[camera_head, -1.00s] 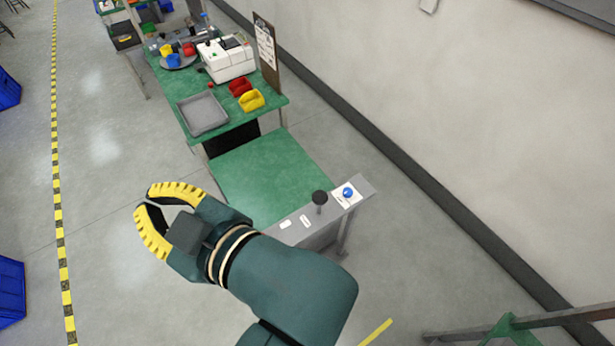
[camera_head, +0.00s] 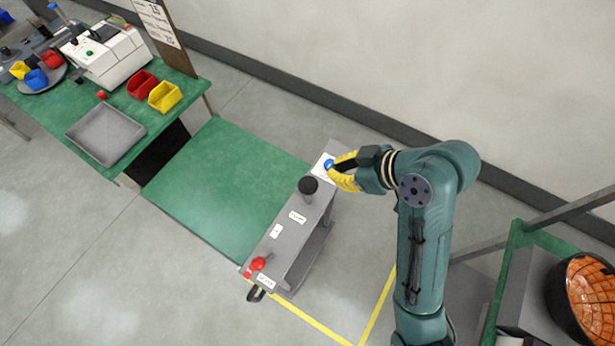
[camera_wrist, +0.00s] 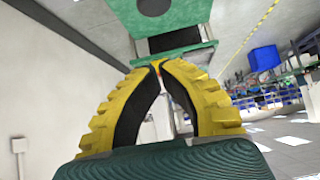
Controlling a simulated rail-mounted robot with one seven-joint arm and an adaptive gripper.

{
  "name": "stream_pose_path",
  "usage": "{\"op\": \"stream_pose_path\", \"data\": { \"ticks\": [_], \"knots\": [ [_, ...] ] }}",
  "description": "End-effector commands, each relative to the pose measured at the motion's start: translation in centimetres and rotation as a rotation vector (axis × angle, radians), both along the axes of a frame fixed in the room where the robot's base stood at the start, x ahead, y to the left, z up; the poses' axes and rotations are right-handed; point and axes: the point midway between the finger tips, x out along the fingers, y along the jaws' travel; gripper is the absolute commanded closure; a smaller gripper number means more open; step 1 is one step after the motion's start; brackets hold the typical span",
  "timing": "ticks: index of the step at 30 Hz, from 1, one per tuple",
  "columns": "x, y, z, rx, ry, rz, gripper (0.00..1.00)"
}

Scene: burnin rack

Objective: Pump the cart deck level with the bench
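The cart's green deck (camera_head: 225,185) lies below the level of the green bench top (camera_head: 50,115), with a dark gap between them. The cart's grey handle panel (camera_head: 283,240) carries a black round knob (camera_head: 308,185), a blue button (camera_head: 329,163) and a red knob (camera_head: 258,264) at the other end. My gripper (camera_head: 340,172) has yellow fingers beside the blue button; I cannot tell whether they touch it. In the upside-down wrist view, the fingertips (camera_wrist: 156,68) meet with nothing clearly held. The black knob (camera_wrist: 155,5) and deck (camera_wrist: 178,20) show beyond them.
The bench holds a grey tray (camera_head: 105,134), red (camera_head: 142,84) and yellow (camera_head: 165,96) bins and a white machine (camera_head: 106,55). A wall runs behind. A green-framed stand with an orange-lined basket (camera_head: 590,295) is at right. Floor left of the cart is clear.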

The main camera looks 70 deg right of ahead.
Motion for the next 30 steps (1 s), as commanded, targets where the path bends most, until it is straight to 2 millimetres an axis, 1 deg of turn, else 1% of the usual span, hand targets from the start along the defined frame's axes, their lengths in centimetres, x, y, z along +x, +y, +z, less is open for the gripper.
{"op": "stream_pose_path", "data": {
  "ticks": [5,8,20,24,27,30],
  "knots": [
    [0.3,-0.1,-0.3,0.0,0.0,0.001,1.0],
    [1.2,-0.2,-1.1,0.002,-0.001,0.004,1.0],
    [6.9,-1.9,-7.2,0.002,0.001,0.004,1.0],
    [6.8,-1.9,-9.7,0.003,0.002,0.001,1.0],
    [6.8,-2.0,-10.6,0.0,0.0,0.001,1.0],
    [6.8,-2.0,-11.1,-0.001,0.0,0.001,1.0]
  ]
}}
